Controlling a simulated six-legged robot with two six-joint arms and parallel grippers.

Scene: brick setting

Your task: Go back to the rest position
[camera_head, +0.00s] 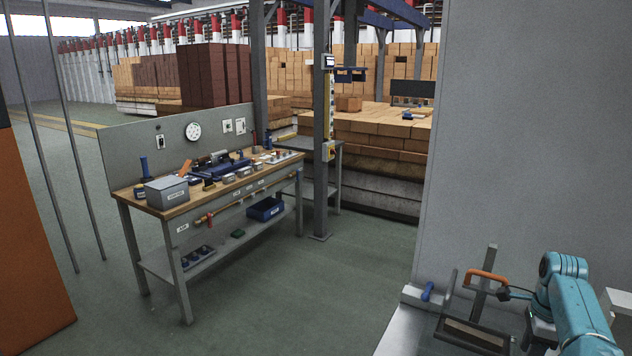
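A teal jointed arm comes in from the lower right corner; I take it as my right arm. Its small dark end, my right gripper (506,293), points left, close beside an orange handle (487,276). I cannot tell whether it touches the handle or whether the fingers are open or shut. My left gripper and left arm are not in view.
A grey surface (402,330) with a dark tray-like frame (470,338) and a blue knob (428,291) lies near the arm. A grey wall (530,130) stands behind it. A workbench (150,205) with tools stands left of centre. Open floor (300,300) lies between.

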